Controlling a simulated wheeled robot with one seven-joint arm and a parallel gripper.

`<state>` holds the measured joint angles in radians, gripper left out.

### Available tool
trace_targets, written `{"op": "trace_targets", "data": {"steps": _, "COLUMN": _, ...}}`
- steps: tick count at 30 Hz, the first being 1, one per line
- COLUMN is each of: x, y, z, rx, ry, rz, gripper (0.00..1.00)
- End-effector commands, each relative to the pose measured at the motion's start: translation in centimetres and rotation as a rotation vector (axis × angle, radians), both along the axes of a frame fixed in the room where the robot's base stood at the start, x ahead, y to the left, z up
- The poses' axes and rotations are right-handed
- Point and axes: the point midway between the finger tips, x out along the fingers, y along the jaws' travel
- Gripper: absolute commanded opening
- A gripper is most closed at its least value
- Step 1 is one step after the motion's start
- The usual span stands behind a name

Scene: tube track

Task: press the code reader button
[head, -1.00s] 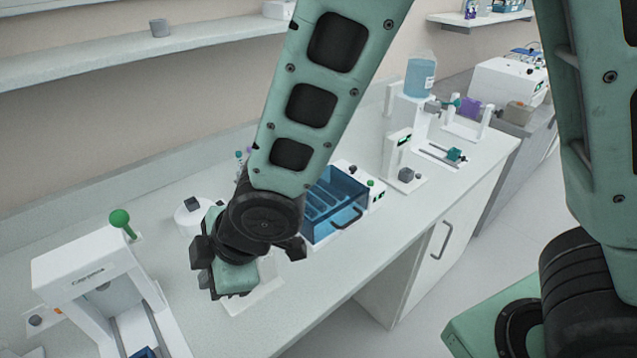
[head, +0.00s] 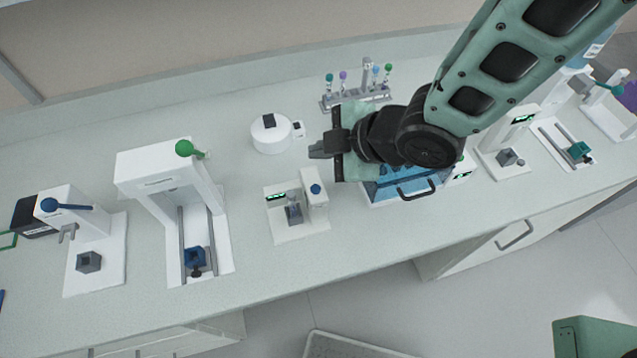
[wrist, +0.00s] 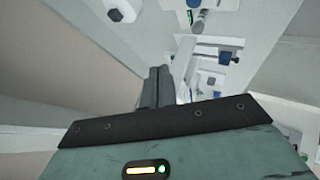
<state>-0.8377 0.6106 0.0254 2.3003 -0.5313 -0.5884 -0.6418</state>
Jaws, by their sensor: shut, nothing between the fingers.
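A small white device (head: 284,231) with a green-lit display stands on the bench in the head view. It has a grey part in its middle and a round blue button (head: 315,189) on top of its right post. No label marks it as the code reader, so I cannot be sure it is that. My gripper (head: 318,149) is above the bench, behind and above this device, pointing left. Its fingers are shut and empty. They also show closed together in the wrist view (wrist: 157,86). The gripper is apart from the button.
Left of the device stands a white press-like frame (head: 155,172) with a green knob. A round white unit (head: 270,134) is behind, near a rack (head: 343,101) of coloured-topped sticks. A blue-lidded box (head: 402,188) is under my arm. Bench front is mostly clear.

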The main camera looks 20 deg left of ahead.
Motion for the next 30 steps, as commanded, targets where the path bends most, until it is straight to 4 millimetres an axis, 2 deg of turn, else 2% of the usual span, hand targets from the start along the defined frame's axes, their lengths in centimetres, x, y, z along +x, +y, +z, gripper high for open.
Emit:
{"op": "trace_targets", "data": {"steps": 8, "x": 0.0, "y": 0.0, "z": -2.4, "rx": -0.001, "ry": 0.002, "rz": -0.001, "gripper": 0.0}}
{"op": "trace_targets", "data": {"steps": 21, "x": 0.0, "y": 0.0, "z": -8.2, "rx": 0.0, "ry": 0.001, "rz": -0.001, "gripper": 0.0}}
{"op": "trace_targets", "data": {"steps": 30, "x": 0.0, "y": 0.0, "z": -8.7, "rx": -0.001, "ry": 0.0, "rz": -0.001, "gripper": 0.0}}
